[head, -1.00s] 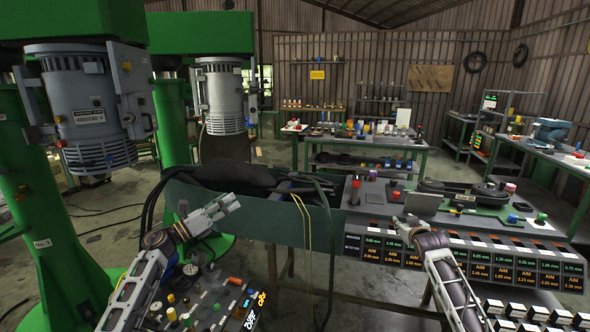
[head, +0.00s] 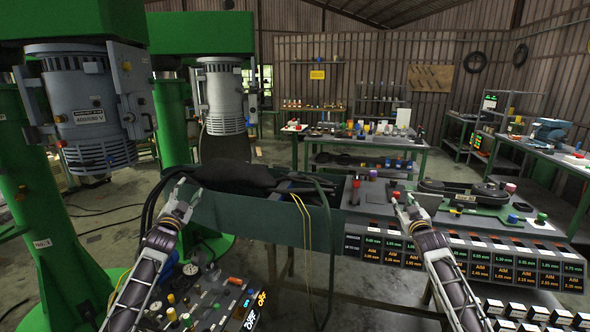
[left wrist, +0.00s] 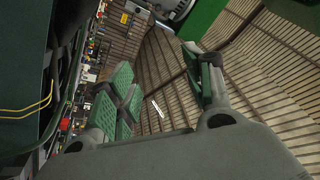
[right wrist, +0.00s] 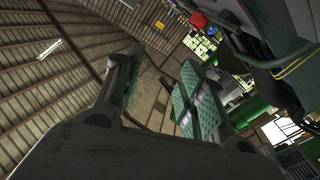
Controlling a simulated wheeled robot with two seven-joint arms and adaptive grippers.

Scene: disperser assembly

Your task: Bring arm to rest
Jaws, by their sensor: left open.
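My left gripper (head: 184,190) is open and empty, pointing up in front of the left end of the dark green trough. In the left wrist view its green-padded fingers (left wrist: 165,90) stand wide apart with nothing between them. My right gripper (head: 404,202) is open and empty, in front of the front edge of the parts bench. In the right wrist view its fingers (right wrist: 160,90) are spread with only the far wall between them.
The dark green trough (head: 270,218) holds black material, with yellow cords at its front. The parts bench (head: 470,190) carries tools and labelled bins. A control panel (head: 205,300) lies low in front. Green machine columns (head: 40,230) stand at the left.

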